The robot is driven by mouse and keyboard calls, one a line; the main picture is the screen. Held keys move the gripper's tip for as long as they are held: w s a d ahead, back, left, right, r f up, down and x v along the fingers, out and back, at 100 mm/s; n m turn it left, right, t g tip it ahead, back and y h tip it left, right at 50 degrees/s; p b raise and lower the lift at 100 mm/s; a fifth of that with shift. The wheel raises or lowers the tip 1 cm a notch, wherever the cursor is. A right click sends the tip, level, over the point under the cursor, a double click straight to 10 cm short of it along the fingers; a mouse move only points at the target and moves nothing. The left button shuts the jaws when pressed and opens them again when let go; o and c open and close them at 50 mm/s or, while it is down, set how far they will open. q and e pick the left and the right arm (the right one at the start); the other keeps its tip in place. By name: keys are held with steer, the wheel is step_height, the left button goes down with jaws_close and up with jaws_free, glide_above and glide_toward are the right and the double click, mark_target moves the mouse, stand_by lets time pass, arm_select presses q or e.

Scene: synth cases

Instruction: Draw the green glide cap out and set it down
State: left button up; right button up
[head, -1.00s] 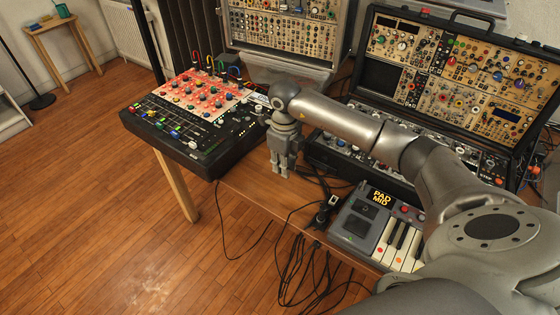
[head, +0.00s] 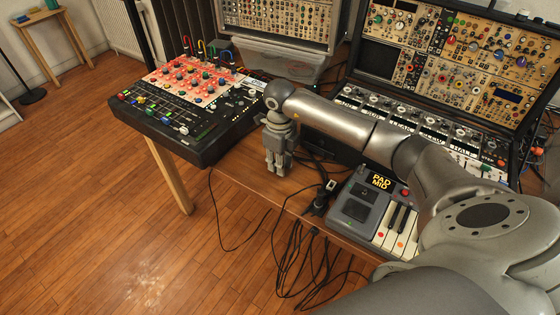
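The green glide cap (head: 151,112) appears as a small green slider knob near the front left of the black mixer (head: 203,157). It sits in its slot among blue and white caps, and its fine detail is too small to tell. My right gripper (head: 278,168) points down to the right of the mixer, over the wooden table between the mixer and the small keyboard. It is well apart from the green cap and shows nothing between its fingers. The fingers are close together, and I cannot tell if they are open or shut. My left gripper is not in view.
A grey pad keyboard (head: 358,211) stands right of the gripper, with loose black cables (head: 290,262) hanging over the table edge. Modular synth cases (head: 455,70) stand behind. Colored patch cables (head: 212,50) arch over the mixer's back. Free wooden floor lies at left.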

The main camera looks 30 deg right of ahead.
steer(key=o, duration=0.3)
step_height(320, 180, up, 12)
stand_by(0.6)
stand_by(0.3)
